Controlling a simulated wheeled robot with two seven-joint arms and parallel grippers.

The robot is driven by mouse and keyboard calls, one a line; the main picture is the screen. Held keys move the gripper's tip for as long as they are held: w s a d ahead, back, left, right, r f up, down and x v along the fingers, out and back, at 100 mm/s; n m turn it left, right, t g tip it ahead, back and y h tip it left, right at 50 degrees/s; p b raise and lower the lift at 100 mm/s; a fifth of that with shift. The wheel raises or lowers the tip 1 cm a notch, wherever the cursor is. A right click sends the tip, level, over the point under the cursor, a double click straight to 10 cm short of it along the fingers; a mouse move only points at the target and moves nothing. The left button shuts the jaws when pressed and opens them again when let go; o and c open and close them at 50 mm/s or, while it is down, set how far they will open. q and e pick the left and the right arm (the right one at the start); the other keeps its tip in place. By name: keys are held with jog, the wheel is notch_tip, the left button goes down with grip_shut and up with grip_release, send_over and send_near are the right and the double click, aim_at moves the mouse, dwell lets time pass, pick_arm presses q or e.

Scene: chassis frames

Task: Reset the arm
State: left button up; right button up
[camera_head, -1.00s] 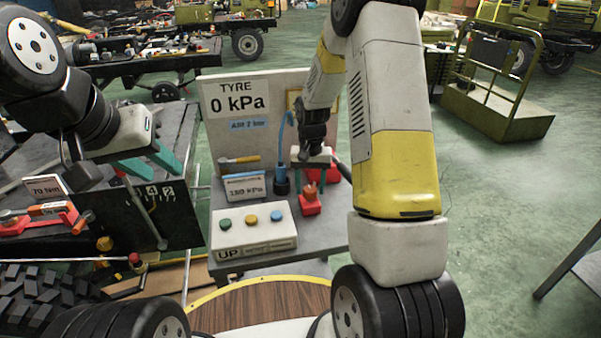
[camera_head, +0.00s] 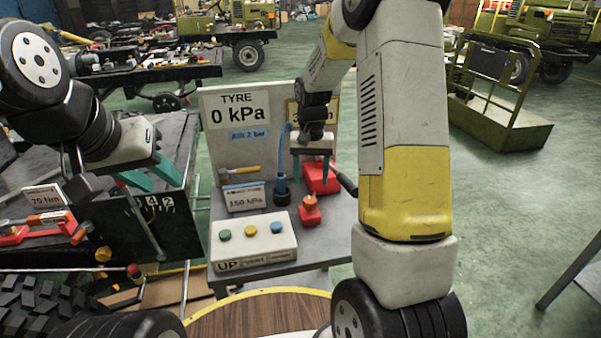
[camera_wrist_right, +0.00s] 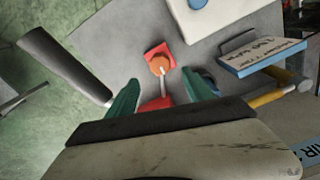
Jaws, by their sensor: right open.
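My right gripper (camera_head: 312,168) is over the back of the grey table, in front of the tyre board, with its green fingers pointing down. In the right wrist view its green fingers (camera_wrist_right: 160,100) are apart with nothing gripped between them. A red block with an orange-red knob (camera_head: 310,212) stands on the table below and in front of it, and shows ahead of the fingers in the wrist view (camera_wrist_right: 160,64). A larger red object (camera_head: 322,178) lies close to the right fingers, partly hidden. My left gripper (camera_head: 150,180) is over the black cart at the left, its green fingers apart and empty.
The grey table (camera_head: 330,245) holds a button box (camera_head: 253,240), a 150 kPa sign (camera_head: 246,198), a blue-hosed tool (camera_head: 281,192) and a yellow-handled hammer (camera_head: 240,172). The tyre board (camera_head: 237,150) stands at the back. A 70 Nm sign (camera_head: 46,195) is on the cart at left.

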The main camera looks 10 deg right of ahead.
jog(key=s+a+r+n+t+y, duration=0.2)
jog(key=s+r+t, duration=0.4)
jog(key=s+r, duration=1.4)
jog(key=s+n, duration=0.1)
jog(key=s, duration=0.3)
jog(key=shift+a, duration=0.3)
